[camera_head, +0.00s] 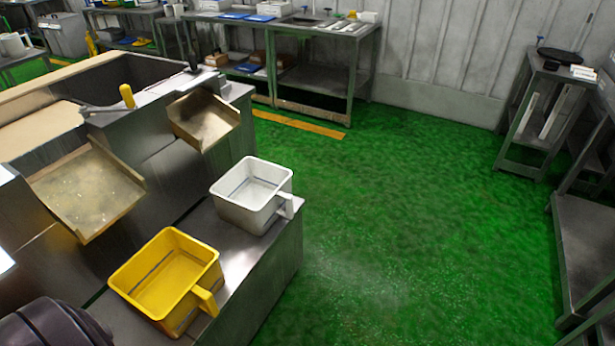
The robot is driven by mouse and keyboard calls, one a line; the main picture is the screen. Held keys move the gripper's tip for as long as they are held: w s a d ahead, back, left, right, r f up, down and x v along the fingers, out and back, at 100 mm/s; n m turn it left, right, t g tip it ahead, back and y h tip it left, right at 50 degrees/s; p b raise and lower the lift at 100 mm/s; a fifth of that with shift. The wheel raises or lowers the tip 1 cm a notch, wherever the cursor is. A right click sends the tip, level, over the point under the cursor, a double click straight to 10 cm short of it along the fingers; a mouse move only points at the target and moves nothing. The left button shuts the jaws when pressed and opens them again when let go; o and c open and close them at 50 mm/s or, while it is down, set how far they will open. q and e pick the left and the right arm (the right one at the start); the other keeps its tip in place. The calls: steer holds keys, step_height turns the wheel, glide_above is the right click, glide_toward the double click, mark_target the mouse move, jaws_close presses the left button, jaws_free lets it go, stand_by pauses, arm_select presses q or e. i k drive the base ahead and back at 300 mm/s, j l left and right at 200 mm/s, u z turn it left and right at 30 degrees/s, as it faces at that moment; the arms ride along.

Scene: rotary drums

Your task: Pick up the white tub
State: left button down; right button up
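The white tub (240,214) stands upright on a low metal ledge (238,258), near its far end. It is open at the top and looks empty, and its handle (288,207) points right. No gripper shows in this view, and nothing is touching the tub. A yellow tub (163,300) of like shape stands nearer on the same ledge, its handle (205,301) pointing to the lower right.
Two metal chutes, one larger (85,195) and one smaller (203,120), jut out above the ledge from the machine (165,165). Green floor (400,220) lies open to the right. Metal tables (318,65) line the back wall; a stand (545,110) is at the right.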

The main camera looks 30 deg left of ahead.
mark_target(252, 194)
steer(key=i+u, duration=0.1)
steer(key=i, duration=0.65)
steer(key=i+l, duration=0.1)
steer(key=i, duration=0.6)
steer(key=i+u, duration=0.25)
steer(key=u, duration=0.2)
steer(key=i+u, duration=0.25)
steer(key=u, duration=0.15)
steer(key=i+l+u, duration=0.15)
steer(key=u, duration=0.3)
steer(key=i, duration=0.1)
